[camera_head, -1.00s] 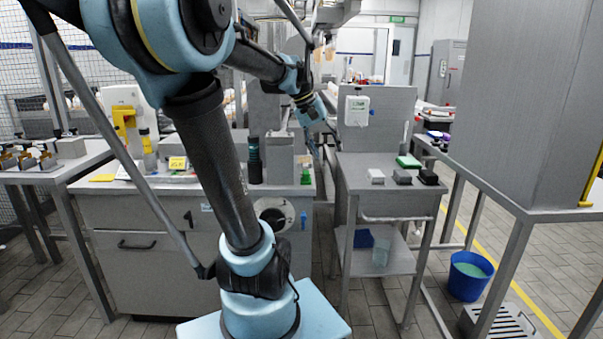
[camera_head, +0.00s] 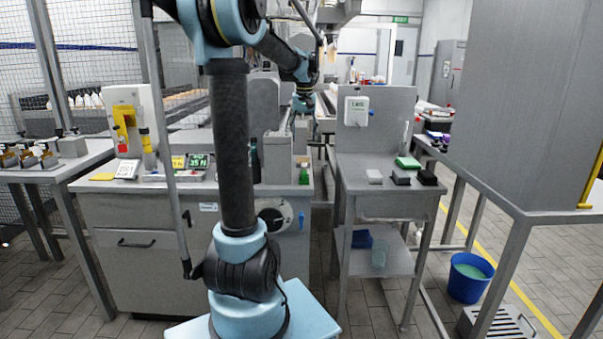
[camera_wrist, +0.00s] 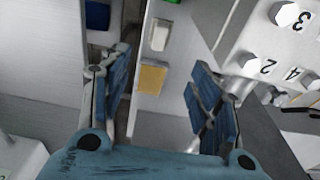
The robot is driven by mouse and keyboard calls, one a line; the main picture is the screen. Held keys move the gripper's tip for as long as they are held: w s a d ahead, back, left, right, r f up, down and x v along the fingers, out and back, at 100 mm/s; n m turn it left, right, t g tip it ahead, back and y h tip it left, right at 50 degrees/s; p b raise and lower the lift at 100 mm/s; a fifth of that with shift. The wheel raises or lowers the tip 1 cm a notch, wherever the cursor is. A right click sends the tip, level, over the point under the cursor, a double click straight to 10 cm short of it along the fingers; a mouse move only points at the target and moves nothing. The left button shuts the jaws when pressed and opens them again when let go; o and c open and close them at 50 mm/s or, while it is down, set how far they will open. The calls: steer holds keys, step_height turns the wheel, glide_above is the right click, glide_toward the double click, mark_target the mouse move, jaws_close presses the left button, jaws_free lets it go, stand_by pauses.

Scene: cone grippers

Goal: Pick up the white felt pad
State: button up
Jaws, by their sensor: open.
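A small whitish block, which looks like the felt pad (camera_head: 375,176), lies at the left of a row on the grey side table, beside a dark grey block (camera_head: 401,178) and a black one (camera_head: 427,177). In the wrist view a small white block (camera_wrist: 159,35) lies on a narrow grey surface beyond a tan block (camera_wrist: 152,77). I cannot tell whether it is the same pad. My gripper (camera_wrist: 160,61) is open and empty, its blue-padded fingers either side of the tan block in the picture. In the head view my gripper (camera_head: 304,103) is small, up and left of the side table.
The side table (camera_head: 350,190) has an upright back panel (camera_head: 385,115) and a green pad (camera_head: 408,162). A tall grey cabinet (camera_head: 530,100) stands right. A blue bucket (camera_head: 468,285) is on the floor.

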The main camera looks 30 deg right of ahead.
glide_above(304, 164)
steer(key=f, duration=0.4)
steer(key=s+f, duration=0.1)
steer(key=f, duration=0.2)
steer(key=shift+a, duration=0.35)
steer(key=shift+w+d+f, duration=0.1)
steer(key=shift+w+f, duration=0.05)
steer(key=shift+f, duration=1)
steer(key=shift+w+d+f, duration=0.1)
steer(key=shift+f, duration=1)
steer(key=shift+w+d+f, duration=0.1)
steer(key=shift+w+f, duration=0.05)
steer(key=shift+f, duration=1)
steer(key=c, duration=1)
